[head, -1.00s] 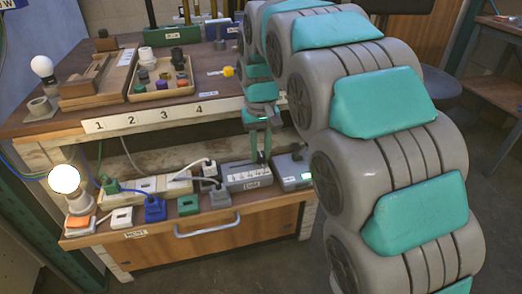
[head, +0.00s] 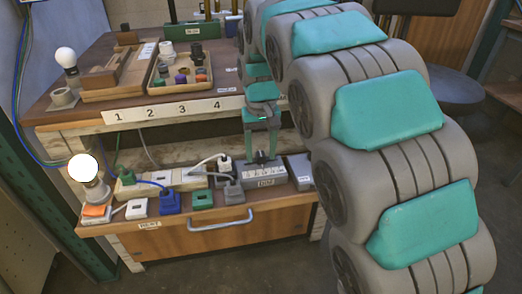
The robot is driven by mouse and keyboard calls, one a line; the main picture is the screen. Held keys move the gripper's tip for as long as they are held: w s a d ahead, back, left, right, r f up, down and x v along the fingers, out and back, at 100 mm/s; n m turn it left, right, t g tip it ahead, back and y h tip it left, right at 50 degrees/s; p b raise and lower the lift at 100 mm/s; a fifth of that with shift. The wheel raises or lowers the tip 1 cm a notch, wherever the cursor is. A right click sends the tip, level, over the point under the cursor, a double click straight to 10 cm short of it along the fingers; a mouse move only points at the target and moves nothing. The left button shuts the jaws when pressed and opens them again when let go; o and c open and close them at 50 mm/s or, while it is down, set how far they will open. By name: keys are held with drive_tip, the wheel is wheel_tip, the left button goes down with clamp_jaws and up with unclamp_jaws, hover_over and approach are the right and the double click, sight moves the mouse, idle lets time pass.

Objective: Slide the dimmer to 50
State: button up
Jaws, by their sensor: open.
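The dimmer (head: 276,179) is a long grey box with a marked scale on its top face, on the lower shelf. A small dark slider knob (head: 261,157) stands up from it. My gripper (head: 261,155) points down from above at the dimmer, its two green fingers open on either side of the knob. Whether the fingers touch the knob cannot be told. The scale figures are too small to read. A white bulb (head: 83,168) glows brightly at the shelf's left end.
A power strip (head: 130,188) with plugs and cables lies left of the dimmer, and a grey box (head: 300,172) stands close on its right. Blue (head: 170,202) and green (head: 202,200) blocks sit in front. The upper tabletop (head: 110,106) overhangs behind.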

sight(261, 153)
drive_tip(key=shift+r, duration=3.9)
